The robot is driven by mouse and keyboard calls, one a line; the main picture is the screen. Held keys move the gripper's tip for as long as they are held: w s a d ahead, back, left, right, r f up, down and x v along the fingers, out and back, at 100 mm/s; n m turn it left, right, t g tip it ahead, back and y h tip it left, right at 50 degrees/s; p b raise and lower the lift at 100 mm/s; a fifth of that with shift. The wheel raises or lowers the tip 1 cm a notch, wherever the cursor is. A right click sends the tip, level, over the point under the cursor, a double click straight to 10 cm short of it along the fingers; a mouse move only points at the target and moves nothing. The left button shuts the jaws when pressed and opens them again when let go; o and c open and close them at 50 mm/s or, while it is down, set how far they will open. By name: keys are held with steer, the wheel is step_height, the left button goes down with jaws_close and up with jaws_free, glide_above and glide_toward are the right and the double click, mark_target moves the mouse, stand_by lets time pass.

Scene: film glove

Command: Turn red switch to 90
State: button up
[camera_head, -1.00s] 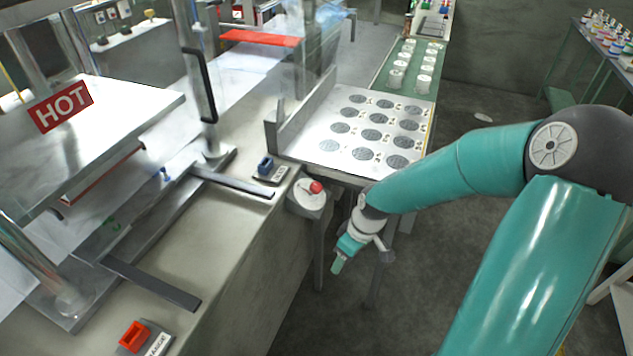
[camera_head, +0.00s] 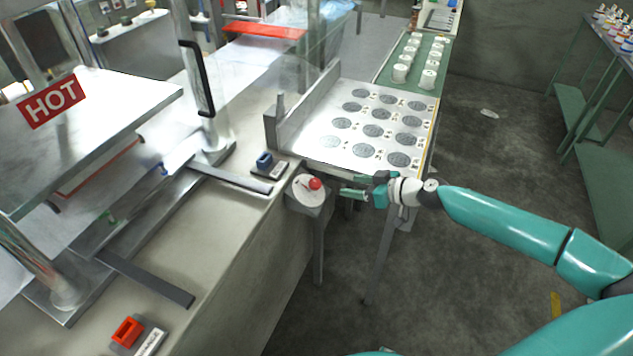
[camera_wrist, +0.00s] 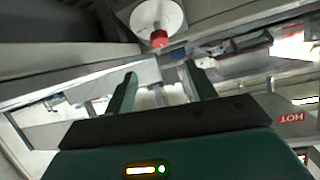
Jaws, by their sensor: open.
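The red switch (camera_head: 315,183) is a small red knob on a round white dial, on a grey post beside the counter. My gripper (camera_head: 350,194) is just right of the dial in the head view, with its two fingers pointing left toward it. The fingers are apart and hold nothing. In the wrist view the red knob (camera_wrist: 159,38) and white dial show at the top, beyond the open fingers (camera_wrist: 160,85). A gap shows between the fingertips and the knob there.
A blue switch (camera_head: 264,160) sits on the counter left of the dial. A red rocker switch (camera_head: 128,331) is at the near counter edge. A white panel with dark discs (camera_head: 340,157) lies behind my gripper. A press with a HOT sign (camera_head: 52,101) stands left.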

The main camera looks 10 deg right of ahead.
mark_target(317, 183)
steer(key=x, duration=1.3)
steer(key=shift+w+a+f, duration=0.1)
steer(key=shift+a+f, duration=0.1)
steer(key=shift+f, duration=0.05)
steer(key=c, duration=1)
steer(key=shift+o, duration=0.2)
